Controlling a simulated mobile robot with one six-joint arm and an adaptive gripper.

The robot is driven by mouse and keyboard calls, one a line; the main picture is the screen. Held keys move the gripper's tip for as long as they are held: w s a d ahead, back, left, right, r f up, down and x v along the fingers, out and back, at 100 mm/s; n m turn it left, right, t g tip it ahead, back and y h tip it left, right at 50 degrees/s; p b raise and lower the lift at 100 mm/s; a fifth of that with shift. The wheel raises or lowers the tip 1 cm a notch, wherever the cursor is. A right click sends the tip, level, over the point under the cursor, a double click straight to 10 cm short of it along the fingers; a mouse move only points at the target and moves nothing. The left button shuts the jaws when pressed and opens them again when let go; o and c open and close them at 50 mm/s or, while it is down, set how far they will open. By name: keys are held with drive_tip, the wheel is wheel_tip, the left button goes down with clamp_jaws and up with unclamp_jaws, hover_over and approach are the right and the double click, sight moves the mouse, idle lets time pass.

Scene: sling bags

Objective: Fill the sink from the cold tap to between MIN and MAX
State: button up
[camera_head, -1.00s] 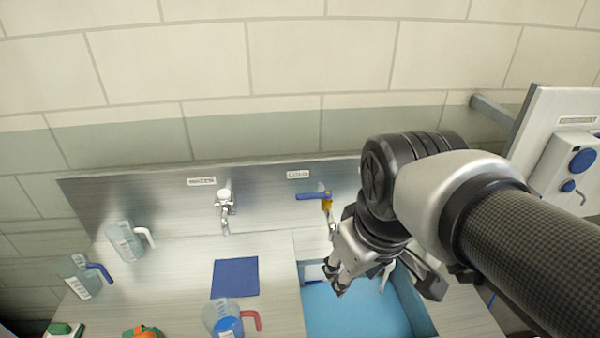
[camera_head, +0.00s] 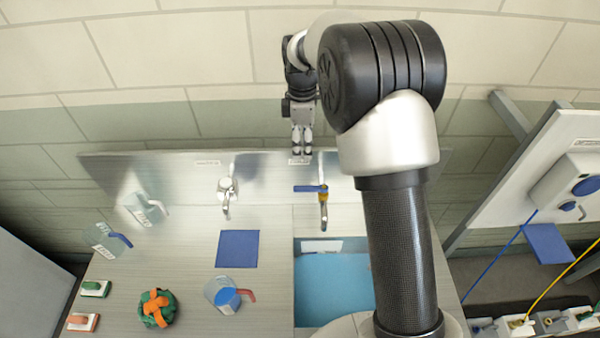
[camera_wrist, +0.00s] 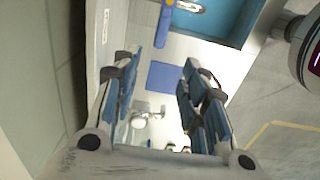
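The cold tap (camera_head: 323,196) stands at the back of the sink, with a brass-coloured body and a blue lever (camera_head: 310,188) pointing left. The lever also shows at the top of the wrist view (camera_wrist: 162,27). The sink (camera_head: 300,262) has a blue inside with a flat light-blue surface; the level against any MIN or MAX mark is not readable. A pale label (camera_head: 320,246) is on its back wall. No stream under the spout is clear to me. My gripper (camera_head: 301,154) is above and behind the lever, near the back panel. The wrist view shows its fingers (camera_wrist: 160,75) apart and empty.
A second tap (camera_head: 227,190) stands left of the cold tap. A blue mat (camera_head: 237,249), a red-handled jug (camera_head: 222,296), two more jugs (camera_head: 147,208) (camera_head: 105,238) and an orange-green object (camera_head: 157,308) are on the left. A white panel (camera_head: 565,165) stands at right.

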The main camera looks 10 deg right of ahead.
sight(302, 187)
wheel_tip(302, 187, down, 17)
drive_tip(key=shift+r+p, duration=0.15)
drive_tip(key=shift+p, duration=0.4)
drive_tip(key=shift+c, duration=0.6)
clamp_jaws()
